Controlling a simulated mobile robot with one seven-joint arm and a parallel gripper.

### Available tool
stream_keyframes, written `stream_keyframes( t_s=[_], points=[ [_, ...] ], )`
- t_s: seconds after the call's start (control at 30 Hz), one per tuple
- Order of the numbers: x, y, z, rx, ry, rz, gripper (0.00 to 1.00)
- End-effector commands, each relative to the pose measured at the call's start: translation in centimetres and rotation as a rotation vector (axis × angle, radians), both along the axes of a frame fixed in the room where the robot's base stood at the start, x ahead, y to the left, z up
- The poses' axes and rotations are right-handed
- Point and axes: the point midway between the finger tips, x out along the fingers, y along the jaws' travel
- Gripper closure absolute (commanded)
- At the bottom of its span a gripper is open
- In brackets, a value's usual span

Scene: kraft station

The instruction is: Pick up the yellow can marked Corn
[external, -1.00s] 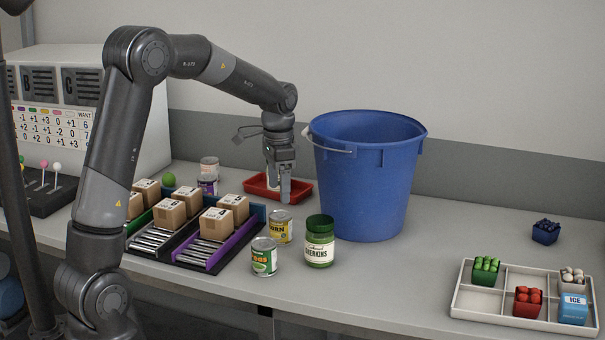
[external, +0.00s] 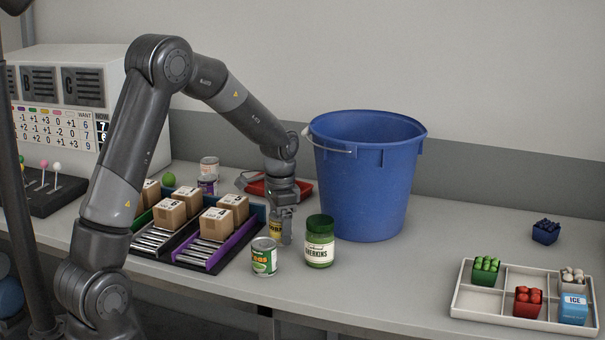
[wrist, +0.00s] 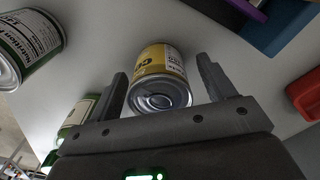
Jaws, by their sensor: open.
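The yellow can marked Corn (external: 274,228) stands on the table between the peas can and the gherkins jar, partly hidden by my gripper (external: 284,222) in the external view. In the wrist view, the yellow can (wrist: 158,75) lies between the two spread fingers of my gripper (wrist: 163,82), its metal lid facing the camera. The fingers stand apart from the can, with a gap on each side. My gripper is open and empty.
A peas can (external: 264,257) stands in front, and a green gherkins jar (external: 319,243) to the right. A large blue bucket (external: 365,180) is behind. A roller rack with boxes (external: 216,224) is to the left. A red tray (external: 256,188) lies behind my gripper.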

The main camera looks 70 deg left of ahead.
Motion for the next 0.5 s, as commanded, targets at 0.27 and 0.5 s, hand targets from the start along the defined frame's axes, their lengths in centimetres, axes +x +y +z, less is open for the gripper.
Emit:
stream_keyframes(
  t_s=[0.27,0.5],
  points=[
    [0.0,0.0,0.04,0.0,0.0,0.0,0.38],
    [0.0,0.0,0.06,0.0,0.0,0.0,0.58]
  ],
)
